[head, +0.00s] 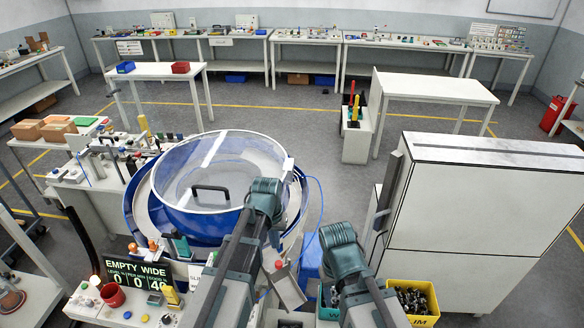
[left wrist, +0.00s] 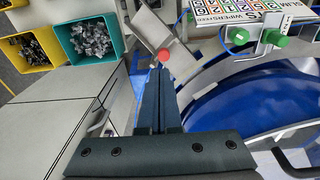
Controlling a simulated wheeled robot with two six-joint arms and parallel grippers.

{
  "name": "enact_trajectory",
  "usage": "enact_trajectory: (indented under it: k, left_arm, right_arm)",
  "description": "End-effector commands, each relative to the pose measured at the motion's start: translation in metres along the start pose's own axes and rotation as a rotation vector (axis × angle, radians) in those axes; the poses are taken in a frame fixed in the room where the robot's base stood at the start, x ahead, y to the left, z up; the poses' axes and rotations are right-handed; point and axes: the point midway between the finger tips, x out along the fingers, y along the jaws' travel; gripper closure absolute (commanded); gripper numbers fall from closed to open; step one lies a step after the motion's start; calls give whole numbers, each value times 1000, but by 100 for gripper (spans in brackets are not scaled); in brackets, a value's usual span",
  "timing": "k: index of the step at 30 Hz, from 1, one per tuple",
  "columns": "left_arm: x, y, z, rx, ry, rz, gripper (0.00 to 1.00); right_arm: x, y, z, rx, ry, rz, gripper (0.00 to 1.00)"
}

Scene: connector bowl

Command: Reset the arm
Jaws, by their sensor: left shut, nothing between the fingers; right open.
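My left gripper (left wrist: 160,75) is shut and empty in the left wrist view. Its dark fingers lie together, with their tips close to a red round knob (left wrist: 163,55) on a grey sloping piece. I cannot tell whether they touch it. In the head view, my left arm (head: 265,200) reaches up in front of the blue bowl (head: 165,215) with its clear lid. My right arm (head: 342,252) is bent lower to the right, left of the white cabinet. I cannot make out the fingers of either gripper in the head view.
A yellow bin (head: 428,318) of dark parts stands at the lower right, beside a teal bin (left wrist: 72,47) of grey parts. A white cabinet (head: 480,200) blocks the right side.

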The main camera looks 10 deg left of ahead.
Motion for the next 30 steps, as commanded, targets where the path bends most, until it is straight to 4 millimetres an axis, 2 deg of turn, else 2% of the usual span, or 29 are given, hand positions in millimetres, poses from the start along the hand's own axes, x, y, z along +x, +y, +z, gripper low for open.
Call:
enact_trajectory:
  k: [1, 6, 9, 13, 19, 30]
  left_arm:
    - [27, 8, 18, 26, -10, -9, 100]
    - [84, 34, 72, 128, -52, -50, 100]
    - [112, 45, 102, 184, -75, -76, 100]
    - [140, 54, 133, 243, -98, -106, 100]
    - [159, 61, 158, 296, -117, -133, 100]
    - [158, 62, 162, 306, -122, -138, 100]
  right_arm:
    - [27, -2, -2, -1, 0, 0, 50]
    - [87, -8, -6, -4, 2, 1, 50]
    - [116, -10, -8, -5, 2, 2, 50]
    - [145, -13, -10, -7, 3, 2, 50]
    - [167, -15, -11, -9, 3, 3, 50]
    - [165, -15, -11, -9, 3, 3, 50]
